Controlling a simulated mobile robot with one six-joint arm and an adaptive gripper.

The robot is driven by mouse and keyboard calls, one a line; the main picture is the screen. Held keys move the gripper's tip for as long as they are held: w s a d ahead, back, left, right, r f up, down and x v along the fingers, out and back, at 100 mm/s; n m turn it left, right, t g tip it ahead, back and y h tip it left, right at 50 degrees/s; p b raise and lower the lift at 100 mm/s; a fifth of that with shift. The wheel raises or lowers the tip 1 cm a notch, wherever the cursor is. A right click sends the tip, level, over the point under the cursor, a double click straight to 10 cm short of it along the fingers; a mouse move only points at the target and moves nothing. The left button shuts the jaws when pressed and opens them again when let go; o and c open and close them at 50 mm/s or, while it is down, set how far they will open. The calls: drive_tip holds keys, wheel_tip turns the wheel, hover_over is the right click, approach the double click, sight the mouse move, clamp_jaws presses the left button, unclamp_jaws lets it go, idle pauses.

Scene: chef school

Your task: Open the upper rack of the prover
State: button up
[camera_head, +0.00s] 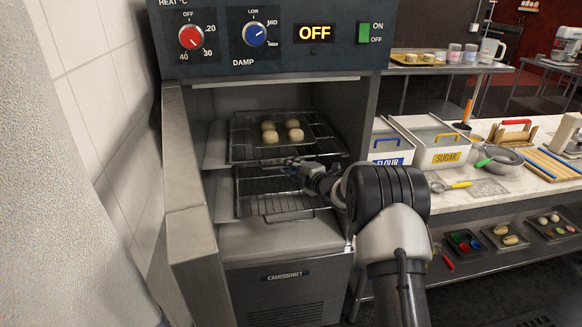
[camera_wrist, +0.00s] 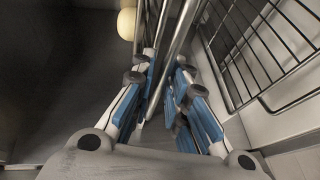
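The prover (camera_head: 275,55) stands open at the front, with its wire racks showing inside. The upper rack (camera_head: 245,150) holds a dark tray (camera_head: 252,137) with several pale dough balls (camera_head: 283,132). The lower rack (camera_head: 270,190) below it looks empty. My gripper (camera_head: 290,165) is at the front edge of the upper rack. In the wrist view, the blue-padded fingers of my gripper (camera_wrist: 164,85) are close together, with a metal bar (camera_wrist: 168,62) of the rack between them. One dough ball (camera_wrist: 126,22) shows at the top. The exact contact is partly hidden.
The prover's control panel shows an OFF display (camera_head: 315,34) and two knobs. A marble counter (camera_head: 485,195) on the right carries flour (camera_head: 388,150) and sugar (camera_head: 437,148) bins and utensils. A tiled wall (camera_head: 95,90) is close on the left.

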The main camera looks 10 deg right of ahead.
clamp_jaws()
idle(0.5)
